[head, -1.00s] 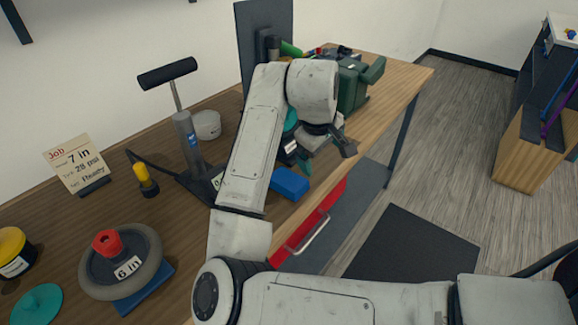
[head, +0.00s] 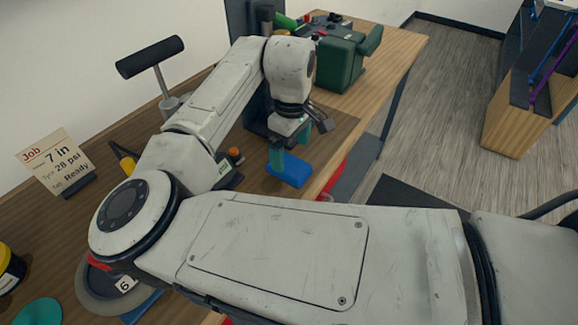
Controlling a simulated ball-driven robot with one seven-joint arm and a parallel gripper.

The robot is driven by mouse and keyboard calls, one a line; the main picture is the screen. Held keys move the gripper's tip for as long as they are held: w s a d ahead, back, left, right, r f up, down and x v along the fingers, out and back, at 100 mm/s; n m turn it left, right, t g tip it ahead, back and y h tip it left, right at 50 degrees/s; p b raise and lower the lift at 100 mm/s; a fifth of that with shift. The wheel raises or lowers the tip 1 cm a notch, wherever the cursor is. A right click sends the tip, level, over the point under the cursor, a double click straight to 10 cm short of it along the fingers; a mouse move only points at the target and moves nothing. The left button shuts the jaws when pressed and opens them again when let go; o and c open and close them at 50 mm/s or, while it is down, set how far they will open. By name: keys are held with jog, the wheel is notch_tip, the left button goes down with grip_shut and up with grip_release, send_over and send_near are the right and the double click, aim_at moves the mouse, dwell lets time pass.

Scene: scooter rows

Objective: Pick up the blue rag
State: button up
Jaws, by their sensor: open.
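A blue, flat, block-like piece that looks like the folded blue rag (head: 289,170) lies on the wooden bench near its front edge. My gripper (head: 289,147) points down just above and behind it, with teal fingers apart. One finger appears at the left side of the blue piece. I cannot tell whether it touches. Nothing shows held between the fingers.
A wheel (head: 100,285) marked 6 in sits on another blue piece (head: 142,307) at the front left, partly behind my arm. A pump with a black handle (head: 150,57), a job card (head: 55,163) and a green machine (head: 342,62) stand on the bench.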

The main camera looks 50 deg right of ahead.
aim_at(289, 164)
jog(key=shift+w+a+f, duration=0.15)
jog(key=shift+f, duration=2.45)
jog(key=c, duration=1.1)
